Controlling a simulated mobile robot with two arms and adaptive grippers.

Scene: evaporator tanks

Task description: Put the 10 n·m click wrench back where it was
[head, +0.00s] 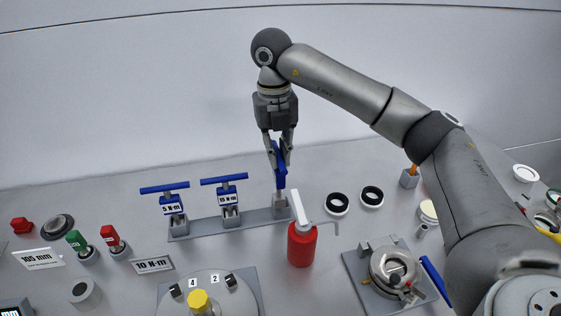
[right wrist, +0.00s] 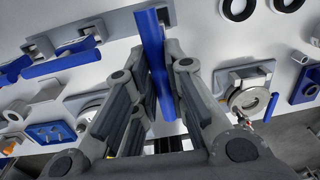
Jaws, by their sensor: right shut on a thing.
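My right gripper (head: 279,148) is shut on the blue handle of the 10 n·m click wrench (head: 281,170). The wrench is at the right end of the grey rack (head: 254,221), directly over its right-hand post (head: 280,208). I cannot tell whether it is seated in the post or just above it. Its label is not visible. In the right wrist view, the blue handle (right wrist: 150,42) runs between the fingers (right wrist: 160,95). Two other blue T-handled wrenches stand on the rack: the 5 N·m wrench (head: 171,203) and the 15 N·m wrench (head: 227,193). My left gripper is not in view.
A red bottle (head: 301,246) with a white top stands just in front of the rack's right end. Two black-and-white rings (head: 338,204) lie to the right. A 10 N·m sign (head: 152,265) lies in front. A round clamp fixture (head: 393,272) stands front right.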

